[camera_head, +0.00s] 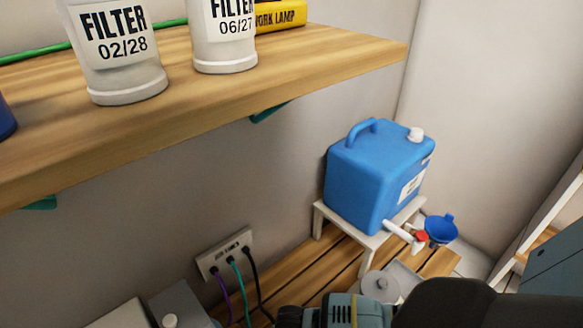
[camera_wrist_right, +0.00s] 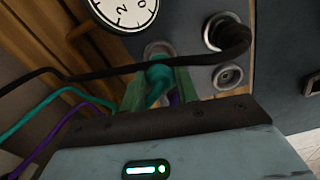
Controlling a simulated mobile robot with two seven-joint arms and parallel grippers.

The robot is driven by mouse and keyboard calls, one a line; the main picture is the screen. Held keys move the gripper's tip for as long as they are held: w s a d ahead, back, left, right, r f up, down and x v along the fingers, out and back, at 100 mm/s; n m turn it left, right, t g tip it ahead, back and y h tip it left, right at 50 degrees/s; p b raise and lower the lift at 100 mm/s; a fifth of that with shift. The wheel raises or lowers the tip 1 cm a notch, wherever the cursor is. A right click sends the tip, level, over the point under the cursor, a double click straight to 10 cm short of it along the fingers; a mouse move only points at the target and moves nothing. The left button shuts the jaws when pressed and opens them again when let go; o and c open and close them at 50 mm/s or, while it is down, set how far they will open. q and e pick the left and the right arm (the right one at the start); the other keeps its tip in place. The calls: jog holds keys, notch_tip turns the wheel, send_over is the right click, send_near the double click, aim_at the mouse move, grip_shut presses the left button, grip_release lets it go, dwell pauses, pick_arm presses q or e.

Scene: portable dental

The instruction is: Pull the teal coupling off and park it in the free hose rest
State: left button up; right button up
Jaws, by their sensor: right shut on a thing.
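In the right wrist view, the teal coupling (camera_wrist_right: 159,75) sits between the green fingers of my right gripper (camera_wrist_right: 160,88), which is shut on it. It is directly in front of a grey round fitting (camera_wrist_right: 158,48) on the dark panel (camera_wrist_right: 186,30); I cannot tell whether the two still touch. An empty grey ring (camera_wrist_right: 228,76) is on the panel to the right, below a black coupling (camera_wrist_right: 226,31). I cannot tell whether this ring is a hose rest. The teal hose (camera_wrist_right: 45,103) runs off to the left. My left gripper is not in view.
Black and purple hoses (camera_wrist_right: 75,112) cross close to my right gripper, and a round gauge (camera_wrist_right: 125,12) is above it. In the head view, a blue canister (camera_head: 370,180) stands on a white stool (camera_head: 318,212), and a wooden shelf (camera_head: 200,110) holds filter containers (camera_head: 120,50).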

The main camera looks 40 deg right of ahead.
jog(key=shift+f+b, duration=0.4)
jog(key=shift+f, duration=0.45)
dwell(0.4)
jog(key=o, duration=1.1)
notch_tip(320, 180, up, 7)
jog(key=p, duration=0.4)
jog(key=shift+r, duration=0.45)
